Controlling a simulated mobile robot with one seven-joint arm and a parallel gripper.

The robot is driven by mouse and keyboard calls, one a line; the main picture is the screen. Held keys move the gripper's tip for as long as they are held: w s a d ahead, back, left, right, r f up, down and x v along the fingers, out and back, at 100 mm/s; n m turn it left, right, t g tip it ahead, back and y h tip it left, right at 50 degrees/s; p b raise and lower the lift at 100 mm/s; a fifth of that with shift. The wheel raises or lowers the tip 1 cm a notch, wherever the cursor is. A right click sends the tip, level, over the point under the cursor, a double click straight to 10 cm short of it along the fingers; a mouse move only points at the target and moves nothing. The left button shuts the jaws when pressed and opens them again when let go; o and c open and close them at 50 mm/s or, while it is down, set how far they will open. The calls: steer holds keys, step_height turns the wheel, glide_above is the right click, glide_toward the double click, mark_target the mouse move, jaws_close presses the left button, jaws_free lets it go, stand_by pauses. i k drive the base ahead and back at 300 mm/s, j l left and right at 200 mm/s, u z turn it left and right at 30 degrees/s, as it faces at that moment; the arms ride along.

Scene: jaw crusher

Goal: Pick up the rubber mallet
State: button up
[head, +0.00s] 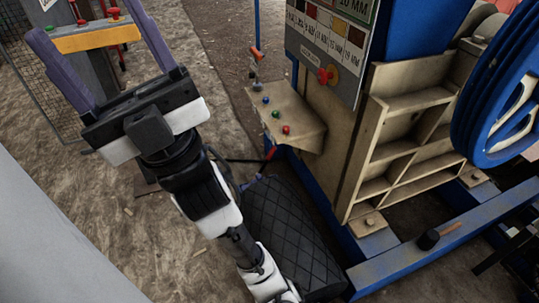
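The rubber mallet (428,240) has a dark head and a short brown handle pointing up and right. It lies on the blue base beam (390,266) of the machine at the lower right. My gripper (82,22) is at the upper left, far from the mallet. Its two purple fingers are spread wide apart and point toward the top of the picture. Nothing shows held between them; a yellow-topped stand (92,37) is visible behind the gap.
The tan and blue crusher body (345,125) fills the right side, with a large blue wheel (490,90). A button ledge (285,115) juts left under a sign (330,40). A dark quilted mat (285,225) lies beside my arm. Bare ground (120,220) is open at left.

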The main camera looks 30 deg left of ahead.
mark_target(428, 240)
steer(key=k+j+z, duration=0.1)
steer(key=k, duration=0.65)
steer(key=k+j+z, duration=0.1)
steer(key=k+j, duration=0.15)
steer(key=k, duration=0.5)
steer(key=i+l+u, duration=0.1)
steer(key=i+l, duration=0.2)
steer(key=i+l+u, duration=0.1)
steer(key=i+l, duration=0.2)
steer(key=l, duration=0.15)
steer(key=i+l, duration=0.3)
steer(key=i+l+u, duration=0.15)
steer(key=i+l, duration=0.15)
steer(key=l, duration=0.15)
steer(key=i+l+u, duration=0.1)
steer(key=i+l, duration=0.15)
steer(key=l, duration=0.2)
steer(key=i+l+u, duration=0.1)
steer(key=i+l, duration=0.15)
steer(key=l, duration=0.2)
steer(key=i+l+u, duration=0.1)
steer(key=i+l, duration=0.15)
steer(key=l, duration=0.2)
steer(key=i+l, duration=0.2)
steer(key=l, duration=0.3)
steer(key=u, duration=0.05)
